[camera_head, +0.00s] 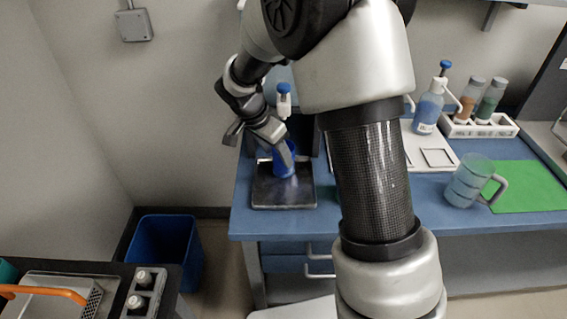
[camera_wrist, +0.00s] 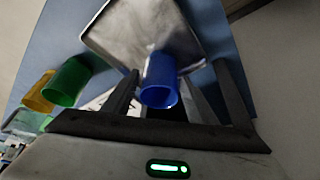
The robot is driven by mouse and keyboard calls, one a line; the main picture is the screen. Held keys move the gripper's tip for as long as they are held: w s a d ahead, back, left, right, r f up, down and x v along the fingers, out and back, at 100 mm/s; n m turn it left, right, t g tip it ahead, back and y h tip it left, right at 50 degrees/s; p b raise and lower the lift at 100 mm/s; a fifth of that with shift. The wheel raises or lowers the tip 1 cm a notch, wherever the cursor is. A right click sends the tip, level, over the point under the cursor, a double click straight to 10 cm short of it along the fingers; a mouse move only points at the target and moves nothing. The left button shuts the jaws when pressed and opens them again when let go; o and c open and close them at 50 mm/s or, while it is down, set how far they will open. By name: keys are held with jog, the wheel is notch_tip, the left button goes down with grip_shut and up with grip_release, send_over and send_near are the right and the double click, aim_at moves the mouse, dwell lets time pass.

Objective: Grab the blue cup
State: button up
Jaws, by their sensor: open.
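The blue cup (camera_head: 290,168) stands on a dark metal tray (camera_head: 283,207) at the left end of the blue bench, partly hidden by my gripper. My gripper (camera_head: 261,145) is open and empty, tilted down at the cup from the upper left. One finger overlaps the cup and the other is off to its left. In the wrist view the blue cup (camera_wrist: 158,70) appears between the spread fingers of my gripper (camera_wrist: 177,68), nearer the left finger, with its rim towards the camera. I cannot tell whether a finger touches it.
A green cup (camera_wrist: 68,82) and a yellow cup (camera_wrist: 39,93) are left of the tray in the wrist view. A clear mug (camera_head: 468,181), green mat (camera_head: 527,186), pump bottle (camera_head: 428,108) and vial rack (camera_head: 480,128) are at the right. A blue bin (camera_head: 165,250) is on the floor.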

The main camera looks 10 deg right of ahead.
aim_at(282, 163)
jog(key=x, duration=0.6)
jog(key=shift+w+f+b, duration=0.2)
jog(key=shift+f+b, duration=0.1)
jog(key=shift+b, duration=0.05)
jog(key=shift+r, duration=0.1)
jog(key=c, duration=0.9)
jog(key=shift+o, duration=0.2)
jog(key=shift+r, duration=0.1)
